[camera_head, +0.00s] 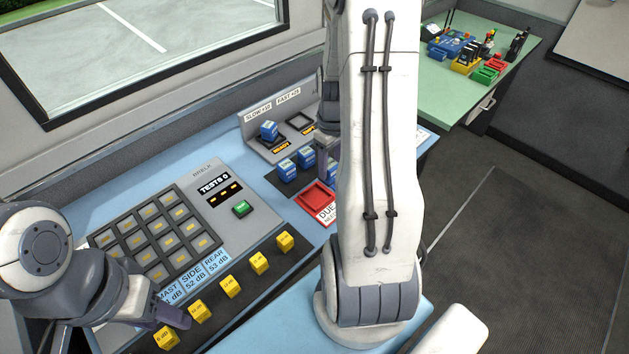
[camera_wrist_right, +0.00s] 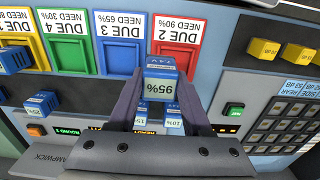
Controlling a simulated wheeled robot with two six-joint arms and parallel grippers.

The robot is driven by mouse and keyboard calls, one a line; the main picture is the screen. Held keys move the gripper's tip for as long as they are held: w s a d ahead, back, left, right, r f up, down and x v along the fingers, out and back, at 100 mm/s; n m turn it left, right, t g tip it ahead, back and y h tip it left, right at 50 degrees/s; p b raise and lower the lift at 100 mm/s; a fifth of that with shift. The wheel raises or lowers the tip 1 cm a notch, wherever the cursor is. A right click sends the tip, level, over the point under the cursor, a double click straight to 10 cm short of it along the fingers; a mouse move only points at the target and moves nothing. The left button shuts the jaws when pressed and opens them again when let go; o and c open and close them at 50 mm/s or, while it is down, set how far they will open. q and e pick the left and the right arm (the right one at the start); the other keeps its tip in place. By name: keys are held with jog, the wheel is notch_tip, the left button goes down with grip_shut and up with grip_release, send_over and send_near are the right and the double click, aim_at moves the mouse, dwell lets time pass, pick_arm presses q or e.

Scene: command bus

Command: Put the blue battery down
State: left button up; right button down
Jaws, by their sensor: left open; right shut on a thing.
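My right gripper (camera_wrist_right: 160,75) is shut on a blue battery (camera_wrist_right: 160,88) marked 95% in the right wrist view. The battery sits between its two fingers, close to the red tray (camera_wrist_right: 178,45) with the card DUE 2, NEED 90%. In the head view the red tray (camera_head: 316,196) looks empty; my right arm hides most of that gripper and its battery. Other blue batteries, marked 10% (camera_wrist_right: 174,123) and 15% (camera_wrist_right: 140,122), show beyond the fingers. My left gripper (camera_head: 172,318) is open by a yellow block.
Blue (camera_wrist_right: 119,48), green (camera_wrist_right: 68,53) and yellow (camera_wrist_right: 27,53) trays line up beside the red one. A keypad panel (camera_head: 225,165) with a green button (camera_head: 242,208) and a row of yellow blocks (camera_head: 230,287) fill the left. A green table (camera_head: 462,100) stands behind.

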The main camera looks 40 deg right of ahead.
jog(key=shift+w+a+f+p, duration=0.1)
jog(key=shift+w+a+f, duration=0.3)
jog(key=shift+f, duration=0.65)
jog(key=shift+w+a+f+p, duration=0.1)
jog(key=shift+w+a+f, duration=0.1)
jog(key=shift+a+f, duration=0.65)
jog(key=shift+w+a+f+p, duration=0.1)
jog(key=shift+w+a+f, duration=0.2)
jog(key=shift+f, duration=0.9)
jog(key=shift+c, duration=1.7)
grip_release()
jog(key=shift+f, duration=0.1)
